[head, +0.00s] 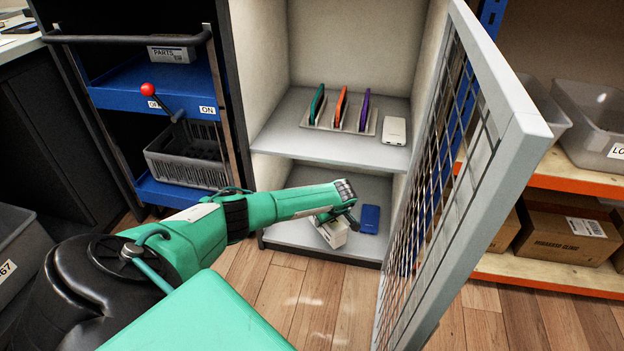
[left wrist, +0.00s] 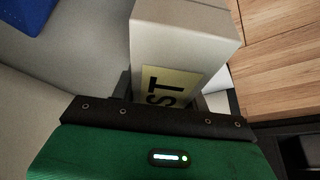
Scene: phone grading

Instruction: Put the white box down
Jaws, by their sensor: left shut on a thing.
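The white box (head: 333,233) is in my left gripper (head: 338,221), low over the front of the cabinet's lower shelf (head: 290,234). In the left wrist view the white box (left wrist: 185,45) sits between the fingers, with a yellowish label reading "ST" partly hidden by the gripper. The grey shelf lies to its left and the wooden floor to its right. I cannot tell whether the box touches the shelf. My right gripper is in neither view.
A blue phone (head: 370,219) lies on the lower shelf just right of the box. The upper shelf holds a rack (head: 344,127) with three coloured phones and a white power bank (head: 394,130). The open mesh door (head: 450,170) stands to the right.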

